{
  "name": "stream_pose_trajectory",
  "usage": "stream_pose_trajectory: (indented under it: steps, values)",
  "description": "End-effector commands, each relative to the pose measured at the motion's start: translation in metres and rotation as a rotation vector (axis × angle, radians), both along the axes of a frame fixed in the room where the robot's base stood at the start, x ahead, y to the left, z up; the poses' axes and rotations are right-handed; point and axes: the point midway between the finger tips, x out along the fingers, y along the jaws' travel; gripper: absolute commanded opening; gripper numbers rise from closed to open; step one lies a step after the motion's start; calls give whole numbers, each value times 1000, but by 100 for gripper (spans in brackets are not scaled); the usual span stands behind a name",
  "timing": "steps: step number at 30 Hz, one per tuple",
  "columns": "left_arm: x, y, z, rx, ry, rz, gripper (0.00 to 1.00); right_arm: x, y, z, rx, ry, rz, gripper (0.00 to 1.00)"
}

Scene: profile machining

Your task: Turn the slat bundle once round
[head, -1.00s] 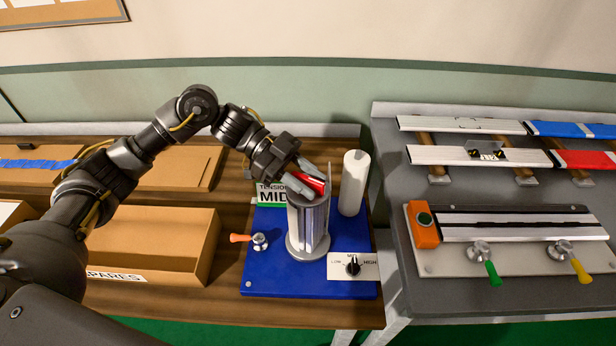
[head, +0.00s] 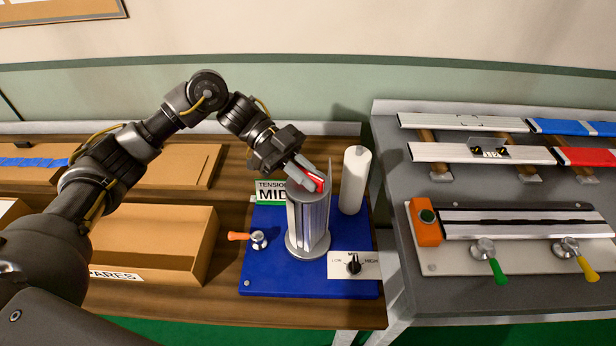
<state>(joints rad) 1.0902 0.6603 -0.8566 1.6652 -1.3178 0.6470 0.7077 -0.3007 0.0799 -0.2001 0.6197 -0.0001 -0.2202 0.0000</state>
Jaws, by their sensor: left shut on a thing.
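The slat bundle (head: 308,225) is a pale grey upright cluster of slats on a round grey foot, standing on a blue base plate (head: 262,280). A red piece (head: 313,184) sits at its top. My left gripper (head: 308,178) reaches down at a slant from the upper left, and its fingers are shut on the red piece. The fingers partly hide the red piece and the top of the bundle. My right gripper is not in view.
A white roll (head: 354,180) stands close behind the bundle at right. An orange-handled lever (head: 250,237) and a LOW–HIGH dial (head: 354,264) flank it on the plate. A MID sign (head: 271,192) stands behind. An open cardboard box (head: 150,245) lies left, a grey bench (head: 395,215) right.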

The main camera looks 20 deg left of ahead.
Motion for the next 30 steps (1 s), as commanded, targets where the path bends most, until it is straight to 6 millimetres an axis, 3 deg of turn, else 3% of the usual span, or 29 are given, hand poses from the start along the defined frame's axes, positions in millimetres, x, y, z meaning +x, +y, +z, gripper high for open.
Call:
stream_pose_trajectory:
  steps: [2,3,8,20,30]
  values:
    - [0,0,0,0,1,-1,0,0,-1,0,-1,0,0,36]
    - [0,0,0,0,1,-1,14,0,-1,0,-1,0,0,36]
    - [0,0,0,0,1,0,35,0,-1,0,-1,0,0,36]
    - [4,8,2,1,-2,4,35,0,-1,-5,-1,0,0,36]
    - [26,66,27,3,-4,6,35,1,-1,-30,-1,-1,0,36]
